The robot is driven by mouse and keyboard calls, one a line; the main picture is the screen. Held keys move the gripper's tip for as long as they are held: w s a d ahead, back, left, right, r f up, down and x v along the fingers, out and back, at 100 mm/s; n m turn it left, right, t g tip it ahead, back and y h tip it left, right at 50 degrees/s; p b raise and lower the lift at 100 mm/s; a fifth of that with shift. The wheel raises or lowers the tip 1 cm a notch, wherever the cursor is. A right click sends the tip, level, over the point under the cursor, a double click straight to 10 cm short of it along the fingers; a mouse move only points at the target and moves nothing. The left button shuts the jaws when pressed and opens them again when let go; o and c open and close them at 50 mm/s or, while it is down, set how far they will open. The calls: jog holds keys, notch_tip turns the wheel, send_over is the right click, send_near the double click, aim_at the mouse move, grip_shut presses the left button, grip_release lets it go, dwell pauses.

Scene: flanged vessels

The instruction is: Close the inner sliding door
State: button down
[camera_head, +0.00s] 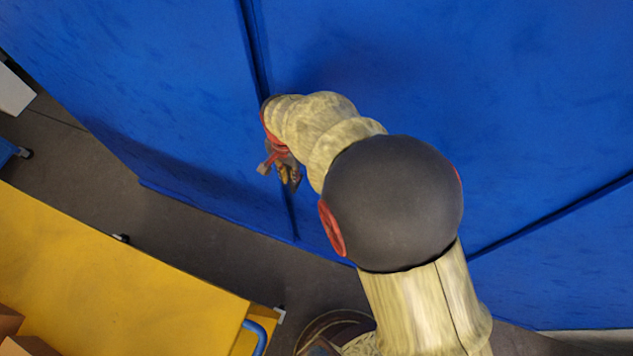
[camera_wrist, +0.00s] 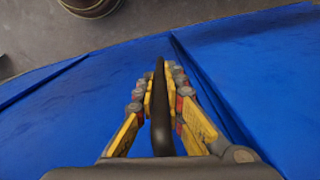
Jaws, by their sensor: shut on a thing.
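The blue sliding door panels (camera_head: 500,90) fill most of the head view, with a dark vertical seam between two panels left of my arm. In the wrist view the blue panel surface (camera_wrist: 70,120) lies around my gripper, with a step or edge just to its right. A dark, slim upright handle (camera_wrist: 160,120) stands between the yellow fingers. My gripper (camera_wrist: 161,78) is shut on this handle. In the head view my gripper (camera_head: 286,172) is close to the seam, partly hidden by my own wrist, and the handle is not clear there. I cannot tell which panel is the inner one.
A yellow cart (camera_head: 110,270) with a blue push handle (camera_head: 254,338) stands at lower left, with cardboard boxes (camera_head: 25,345) on it. Bare grey floor (camera_head: 215,248) runs between the cart and the blue panels. Another dark seam crosses the panels at right.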

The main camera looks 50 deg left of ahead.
jog(key=a, duration=0.1)
jog(key=s+a, duration=0.1)
jog(key=shift+s+a+r, duration=0.15)
jog(key=shift+a, duration=0.25)
jog(key=c, duration=2.1)
grip_release()
jog(key=shift+a, duration=0.1)
jog(key=shift+c, duration=0.2)
jog(key=shift+o, duration=1.2)
jog(key=shift+s+a, duration=0.1)
jog(key=shift+a, duration=0.05)
jog(key=shift+o, duration=0.3)
jog(key=shift+d, duration=0.2)
notch_tip(320, 180, up, 12)
